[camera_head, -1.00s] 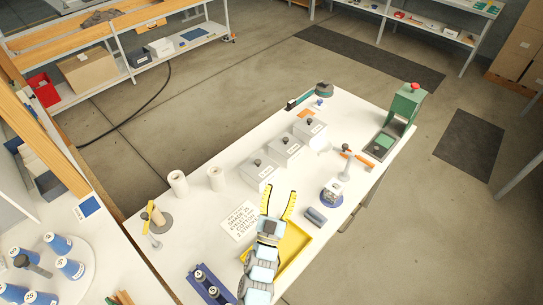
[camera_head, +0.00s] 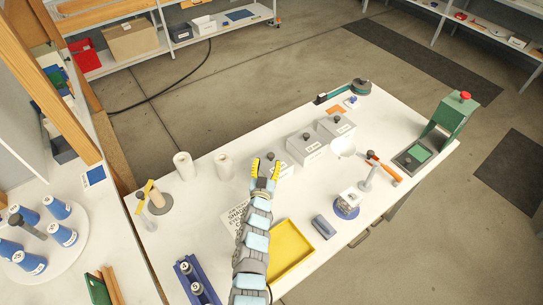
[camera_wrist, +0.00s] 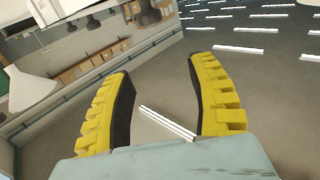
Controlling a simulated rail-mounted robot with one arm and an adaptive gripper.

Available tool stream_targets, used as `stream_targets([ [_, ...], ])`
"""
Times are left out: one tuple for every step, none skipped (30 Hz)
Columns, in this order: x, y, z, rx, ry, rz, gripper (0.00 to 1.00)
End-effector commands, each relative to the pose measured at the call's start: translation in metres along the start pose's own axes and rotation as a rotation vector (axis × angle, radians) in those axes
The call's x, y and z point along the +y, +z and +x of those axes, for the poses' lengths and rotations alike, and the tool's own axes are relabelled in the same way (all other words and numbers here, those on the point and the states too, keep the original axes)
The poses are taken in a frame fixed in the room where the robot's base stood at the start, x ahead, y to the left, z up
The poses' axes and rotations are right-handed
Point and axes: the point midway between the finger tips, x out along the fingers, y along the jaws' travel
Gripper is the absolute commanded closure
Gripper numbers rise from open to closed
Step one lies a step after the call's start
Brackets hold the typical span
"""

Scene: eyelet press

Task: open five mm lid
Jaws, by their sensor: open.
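Three pale grey lidded boxes with dark knobs stand in a slanting row on the white table. The far box (camera_head: 337,125) and the middle box (camera_head: 307,149) show clearly in the head view, with lids on. The near box (camera_head: 285,168) is partly hidden behind my gripper. Their labels are too small to read, so I cannot tell which is five mm. My gripper (camera_head: 266,168) has yellow fingers and overlaps the near box in the picture; contact cannot be told. In the wrist view my gripper (camera_wrist: 162,100) is open, with nothing held between the fingers.
A yellow tray (camera_head: 305,256) and a grey-blue block (camera_head: 325,227) lie right of my arm. An orange-handled tool on a stand (camera_head: 370,172) and a green press (camera_head: 450,118) stand further right. Two white rolls (camera_head: 184,166) stand left. The sign (camera_head: 234,217) is partly covered.

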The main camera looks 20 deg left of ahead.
Motion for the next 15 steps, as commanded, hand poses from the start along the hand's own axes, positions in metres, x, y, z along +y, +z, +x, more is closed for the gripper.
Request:
stream_targets([
  [-0.002, 0.007, 0.0, -0.001, -0.003, -0.002, 0.42],
  [-0.002, 0.01, 0.0, 0.0, -0.002, -0.001, 0.42],
  [-0.001, 0.013, 0.0, 0.002, -0.001, -0.002, 0.42],
  [-0.001, 0.017, 0.0, 0.002, -0.001, -0.001, 0.42],
  [-0.001, 0.02, 0.0, 0.0, -0.001, -0.001, 0.42],
  [-0.001, 0.024, 0.0, -0.001, -0.001, -0.002, 0.42],
  [-0.001, 0.026, 0.0, -0.002, -0.001, -0.002, 0.42],
  [-0.001, 0.029, 0.0, -0.001, -0.001, -0.001, 0.42],
  [-0.001, 0.031, 0.001, 0.001, -0.001, -0.002, 0.42],
  [-0.001, 0.033, 0.001, 0.003, -0.001, -0.002, 0.42],
  [-0.001, 0.035, 0.001, 0.004, -0.001, -0.001, 0.42],
  [-0.001, 0.039, 0.001, 0.003, -0.001, -0.001, 0.42],
  [-0.001, 0.04, 0.002, 0.003, -0.001, -0.001, 0.42],
  [0.0, 0.039, 0.005, 0.003, 0.0, -0.001, 0.42],
  [0.0, 0.039, 0.007, 0.004, 0.0, 0.0, 0.42],
])
